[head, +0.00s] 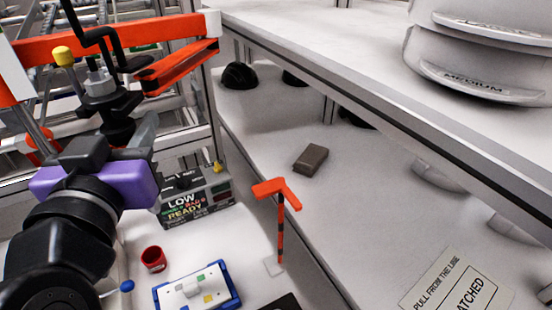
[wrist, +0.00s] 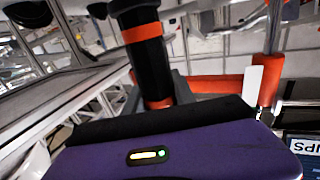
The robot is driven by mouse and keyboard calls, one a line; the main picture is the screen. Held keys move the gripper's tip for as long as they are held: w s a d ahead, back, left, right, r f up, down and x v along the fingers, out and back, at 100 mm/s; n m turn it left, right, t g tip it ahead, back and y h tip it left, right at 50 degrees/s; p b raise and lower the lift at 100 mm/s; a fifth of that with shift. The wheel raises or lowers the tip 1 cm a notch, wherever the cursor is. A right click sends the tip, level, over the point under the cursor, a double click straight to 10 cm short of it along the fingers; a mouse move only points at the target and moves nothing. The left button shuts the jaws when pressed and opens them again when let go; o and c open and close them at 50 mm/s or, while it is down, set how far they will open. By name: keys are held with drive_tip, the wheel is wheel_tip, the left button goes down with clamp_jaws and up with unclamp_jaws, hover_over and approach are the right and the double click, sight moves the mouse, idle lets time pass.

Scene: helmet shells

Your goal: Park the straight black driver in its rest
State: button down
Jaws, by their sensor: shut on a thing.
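My gripper (head: 117,142), with a purple body, is raised at the left in the head view. It is shut on the straight black driver (head: 112,102), which stands roughly upright above the gripper body. In the wrist view the driver (wrist: 148,62) is a black cylinder with orange bands, tilted slightly, between the dark fingers (wrist: 155,100). Its lower end is hidden behind the gripper. An orange arm (head: 120,38) passes behind the driver's top, close to a black hook; I cannot tell whether they touch. I cannot tell for certain which part is the driver's rest.
An orange-topped striped post (head: 280,225) stands right of the white worktop. A red cup (head: 153,258), blue-framed tray (head: 197,288) and dark labelled box (head: 195,197) are on the worktop. A white shelf (head: 360,200) holds a brown block (head: 311,158) and a black dome (head: 239,76).

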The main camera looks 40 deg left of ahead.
drive_tip(key=shift+d, duration=0.1)
drive_tip(key=w+d+p, duration=0.1)
drive_tip(key=w+d, duration=0.1)
drive_tip(key=d, duration=0.6)
drive_tip(key=shift+w+p, duration=0.3)
drive_tip(key=shift+w, duration=0.1)
drive_tip(key=w+d+p, duration=0.1)
drive_tip(key=w+d, duration=0.2)
drive_tip(key=d, duration=0.5)
idle(0.5)
drive_tip(key=shift+d+p, duration=0.1)
drive_tip(key=shift+p, duration=0.2)
drive_tip(key=w+a, duration=0.1)
drive_tip(key=w, duration=0.5)
drive_tip(key=shift+a, duration=0.35)
drive_tip(key=shift+r+p, duration=0.1)
drive_tip(key=shift+p, duration=0.4)
